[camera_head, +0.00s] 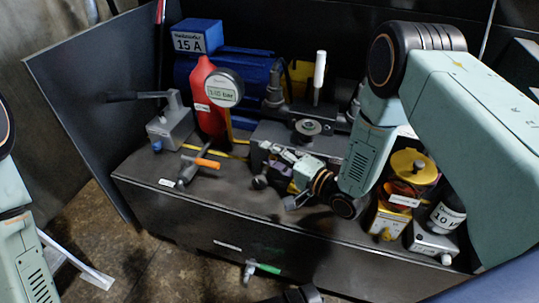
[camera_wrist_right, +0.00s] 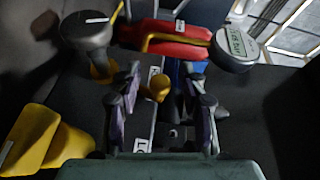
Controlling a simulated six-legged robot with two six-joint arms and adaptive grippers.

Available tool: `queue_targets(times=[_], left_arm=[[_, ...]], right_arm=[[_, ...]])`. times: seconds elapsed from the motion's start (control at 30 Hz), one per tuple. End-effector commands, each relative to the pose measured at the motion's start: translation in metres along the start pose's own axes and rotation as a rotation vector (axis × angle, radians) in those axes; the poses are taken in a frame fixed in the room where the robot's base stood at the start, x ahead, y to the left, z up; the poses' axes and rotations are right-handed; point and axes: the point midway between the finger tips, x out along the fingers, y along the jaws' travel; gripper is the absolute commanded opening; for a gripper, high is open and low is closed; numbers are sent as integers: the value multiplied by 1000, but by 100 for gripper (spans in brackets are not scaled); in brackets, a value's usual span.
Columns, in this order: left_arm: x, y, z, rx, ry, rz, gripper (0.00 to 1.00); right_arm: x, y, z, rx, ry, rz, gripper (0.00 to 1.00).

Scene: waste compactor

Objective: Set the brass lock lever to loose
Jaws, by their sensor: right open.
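My right gripper (camera_head: 272,175) reaches over the middle of the dark bench, its jaws apart. In the right wrist view the open fingers (camera_wrist_right: 163,85) stand on either side of a small brass-coloured knob (camera_wrist_right: 158,88), probably the lock lever's end. I cannot tell whether a finger touches it. A dark block with a partly covered white label (camera_wrist_right: 140,146) lies below the knob. In the head view the gripper hides the knob.
An orange-handled lever (camera_head: 207,162), a red bottle (camera_head: 211,112) and a round gauge (camera_head: 225,88) stand left of the gripper. A white-handled lever (camera_head: 319,72) rises behind it. A yellow-topped container (camera_head: 413,167) stands to the right. A green handle (camera_head: 264,267) is on the front face.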

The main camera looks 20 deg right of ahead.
Motion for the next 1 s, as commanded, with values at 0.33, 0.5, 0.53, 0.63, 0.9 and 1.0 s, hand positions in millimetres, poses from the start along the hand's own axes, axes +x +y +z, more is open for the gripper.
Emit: queue_targets(times=[0.33,0.5,0.53,0.63,0.9,1.0], left_arm=[[0,0,0,0,0,0,35],[0,0,0,0,0,0,35],[0,0,0,0,0,0,35],[0,0,0,0,0,0,35],[0,0,0,0,0,0,35],[0,0,0,0,0,0,35]], right_arm=[[-2,0,0,0,0,0,32],[-2,0,0,0,0,0,18],[-2,0,0,0,0,0,15],[-1,0,0,0,0,0,7],[1,0,0,0,0,0,0],[1,0,0,0,0,0,0]])
